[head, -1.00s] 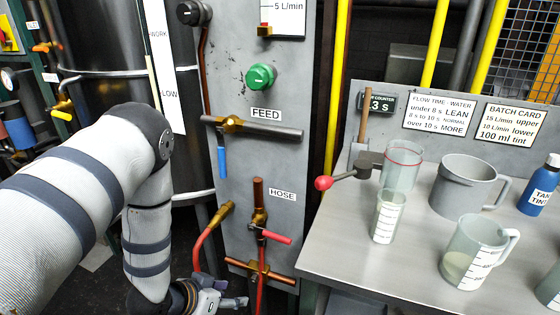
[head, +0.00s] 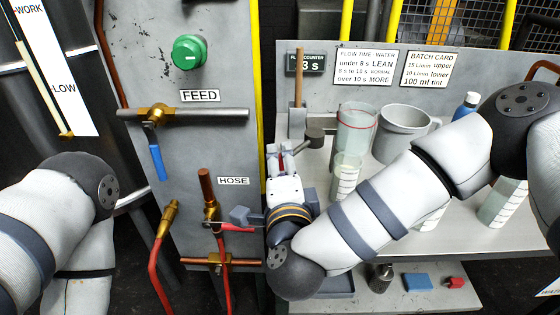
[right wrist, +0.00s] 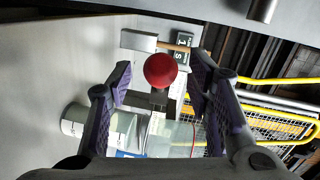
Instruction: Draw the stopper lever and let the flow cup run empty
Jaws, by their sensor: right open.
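The stopper lever (head: 314,134) sits beside the flow cup, its dark arm reaching left. Its red ball knob (right wrist: 160,70) lies between the fingers of my right gripper (right wrist: 160,76) in the right wrist view, with gaps on both sides. In the head view my right gripper (head: 281,153) is at the lever's left end and mostly hides the knob. The clear flow cup (head: 357,128) has a red line near its rim. A graduated beaker (head: 344,180) stands below it, partly hidden by my right arm. My left gripper is out of frame.
A grey jug (head: 402,132) stands right of the cup. My right forearm covers much of the bench. The FEED and HOSE panel (head: 190,84), with a blue handle (head: 157,163) and red handle (head: 237,228), is to the left. A flow counter (head: 305,63) stands behind.

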